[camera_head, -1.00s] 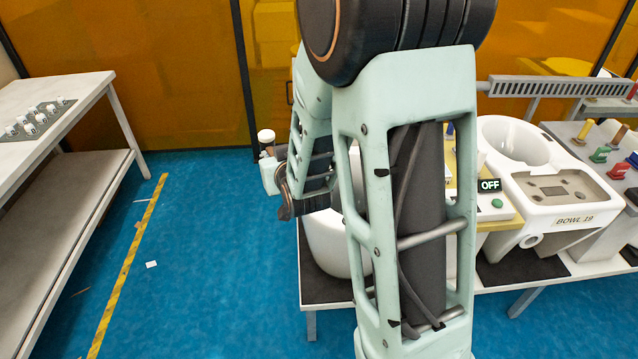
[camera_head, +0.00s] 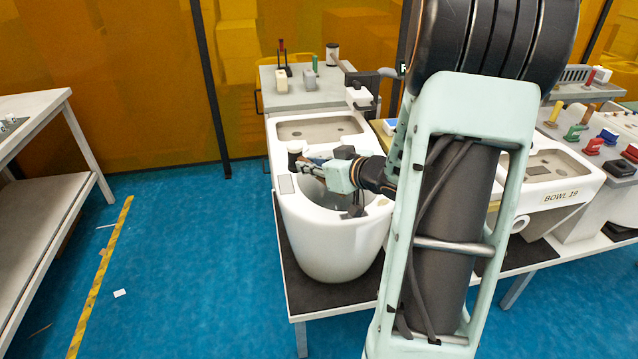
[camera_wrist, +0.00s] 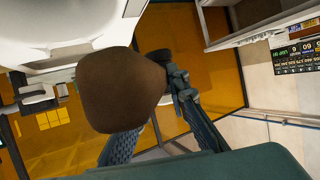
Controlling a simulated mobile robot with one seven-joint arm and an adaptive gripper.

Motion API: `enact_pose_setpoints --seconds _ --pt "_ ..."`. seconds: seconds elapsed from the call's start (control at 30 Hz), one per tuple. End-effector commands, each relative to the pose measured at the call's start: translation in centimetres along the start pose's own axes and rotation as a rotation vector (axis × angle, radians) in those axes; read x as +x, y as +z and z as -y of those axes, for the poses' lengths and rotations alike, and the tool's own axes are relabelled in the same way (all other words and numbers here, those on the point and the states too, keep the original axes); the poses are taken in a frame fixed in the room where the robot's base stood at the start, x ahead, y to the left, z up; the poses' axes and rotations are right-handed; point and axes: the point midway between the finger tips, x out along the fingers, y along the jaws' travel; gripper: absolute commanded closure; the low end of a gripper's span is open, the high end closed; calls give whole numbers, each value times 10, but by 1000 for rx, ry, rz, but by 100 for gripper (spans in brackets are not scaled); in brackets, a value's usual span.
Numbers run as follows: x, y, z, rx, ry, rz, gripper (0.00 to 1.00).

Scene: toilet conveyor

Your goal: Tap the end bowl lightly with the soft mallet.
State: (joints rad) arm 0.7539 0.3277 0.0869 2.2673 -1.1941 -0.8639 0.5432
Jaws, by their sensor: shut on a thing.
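The end bowl (camera_head: 335,245) is a white toilet bowl on the near left corner of the table, upright, with a grey patch (camera_head: 286,185) on its left rim. My gripper (camera_head: 314,166) is over the bowl's opening, shut on the mallet. In the wrist view the brown mallet head (camera_wrist: 122,90) is large and hides part of my fingers. A white curved surface (camera_wrist: 60,30), likely the bowl, fills the upper left there.
Bowl 19 (camera_head: 560,185) stands to the right, partly behind my arm. Coloured handles (camera_head: 592,147) stand on a grey bench at far right. A grey table (camera_head: 310,92) with small items is behind the end bowl.

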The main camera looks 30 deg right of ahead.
Motion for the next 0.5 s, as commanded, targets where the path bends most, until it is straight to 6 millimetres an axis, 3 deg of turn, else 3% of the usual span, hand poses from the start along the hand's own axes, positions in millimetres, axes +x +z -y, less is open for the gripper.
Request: enact_pose_setpoints --seconds 0.17,0.5 --pt "-10 18 -12 -9 -15 -3 100" --pt "-12 19 -12 -12 -21 -4 100"
